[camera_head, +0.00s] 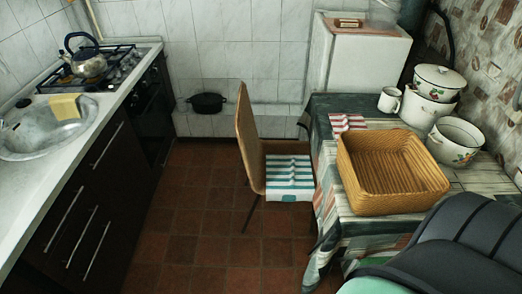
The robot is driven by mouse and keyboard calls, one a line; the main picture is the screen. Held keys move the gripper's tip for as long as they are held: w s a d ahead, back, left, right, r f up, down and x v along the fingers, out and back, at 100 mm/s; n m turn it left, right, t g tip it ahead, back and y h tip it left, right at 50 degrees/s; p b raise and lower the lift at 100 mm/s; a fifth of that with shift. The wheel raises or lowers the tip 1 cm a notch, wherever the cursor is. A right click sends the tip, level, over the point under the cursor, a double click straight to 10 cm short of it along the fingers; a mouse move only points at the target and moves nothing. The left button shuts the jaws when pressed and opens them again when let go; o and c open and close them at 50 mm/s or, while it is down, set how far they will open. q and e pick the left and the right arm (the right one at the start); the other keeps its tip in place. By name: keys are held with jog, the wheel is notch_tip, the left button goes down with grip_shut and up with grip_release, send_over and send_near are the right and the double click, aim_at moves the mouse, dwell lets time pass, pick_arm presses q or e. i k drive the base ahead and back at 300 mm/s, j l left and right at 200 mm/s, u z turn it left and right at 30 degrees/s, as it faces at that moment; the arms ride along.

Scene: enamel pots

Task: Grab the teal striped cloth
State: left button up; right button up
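The teal striped cloth (289,172) is white with teal stripes. It lies spread over the seat of a wooden chair (246,140) in the middle of the head view, and its front part hangs over the seat's edge. The chair's tall back stands on the left side of the cloth. Neither of my grippers is in view.
Right of the chair, a table (334,236) holds a wicker basket (392,172), a red striped cloth (347,122), a mug (389,100) and enamel pots (455,140). A dark padded object (455,250) fills the lower right. The tiled floor (205,220) left of the chair is clear.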

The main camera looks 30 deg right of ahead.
aim_at(289, 177)
jog(key=z, duration=1.25)
